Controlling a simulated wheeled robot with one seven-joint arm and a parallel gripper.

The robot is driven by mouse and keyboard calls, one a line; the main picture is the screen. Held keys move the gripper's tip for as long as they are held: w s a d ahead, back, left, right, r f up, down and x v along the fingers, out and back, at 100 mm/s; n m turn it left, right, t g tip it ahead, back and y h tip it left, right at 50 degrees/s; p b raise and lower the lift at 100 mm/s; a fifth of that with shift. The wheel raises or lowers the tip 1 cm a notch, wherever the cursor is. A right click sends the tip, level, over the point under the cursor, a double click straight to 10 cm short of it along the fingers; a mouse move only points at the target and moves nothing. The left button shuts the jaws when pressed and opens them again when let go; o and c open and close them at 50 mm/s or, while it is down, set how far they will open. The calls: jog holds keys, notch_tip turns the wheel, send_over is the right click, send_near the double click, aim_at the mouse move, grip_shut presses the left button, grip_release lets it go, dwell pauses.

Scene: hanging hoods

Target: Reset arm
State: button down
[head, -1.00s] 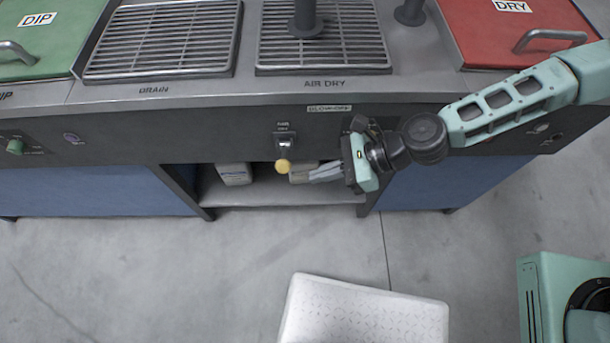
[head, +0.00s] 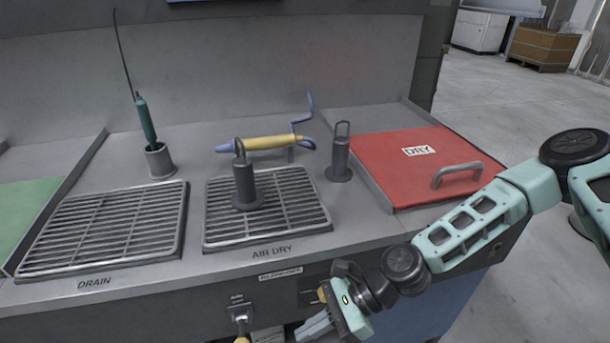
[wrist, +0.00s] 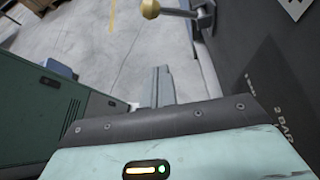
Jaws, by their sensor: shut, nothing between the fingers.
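My gripper (head: 316,328) is at the bottom of the head view, in front of the bench's dark front panel, below and right of the AIR DRY label. Its grey fingers point left and down, shut and empty. In the wrist view the fingers (wrist: 161,88) lie together above the pale green gripper body, with bare floor behind them. My arm reaches in from the right edge of the head view, past the front of the red DRY lid.
A yellow-knobbed lever (head: 240,318) on the front panel is close left of the gripper; its knob (wrist: 150,8) tops the wrist view. A red DRY lid (head: 400,175), slotted grates (head: 110,225) and a yellow roller-like tool (head: 270,143) occupy the bench top. Open floor lies right.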

jog(key=s+d+r+n+h+p, duration=0.3)
jog(key=d+r+n+h, duration=0.45)
jog(key=n, duration=0.45)
jog(key=s+d+r+n+t+h+p, duration=0.1)
jog(key=r+n, duration=0.4)
jog(key=r, duration=0.5)
jog(key=s+d+r+n+t+h+p, duration=0.2)
jog(key=s+d+r+n, duration=0.2)
jog(key=r, duration=0.6)
jog(key=n, duration=0.2)
jog(key=shift+d+r+n+t, duration=0.15)
jog(key=shift+r+n+t, duration=0.15)
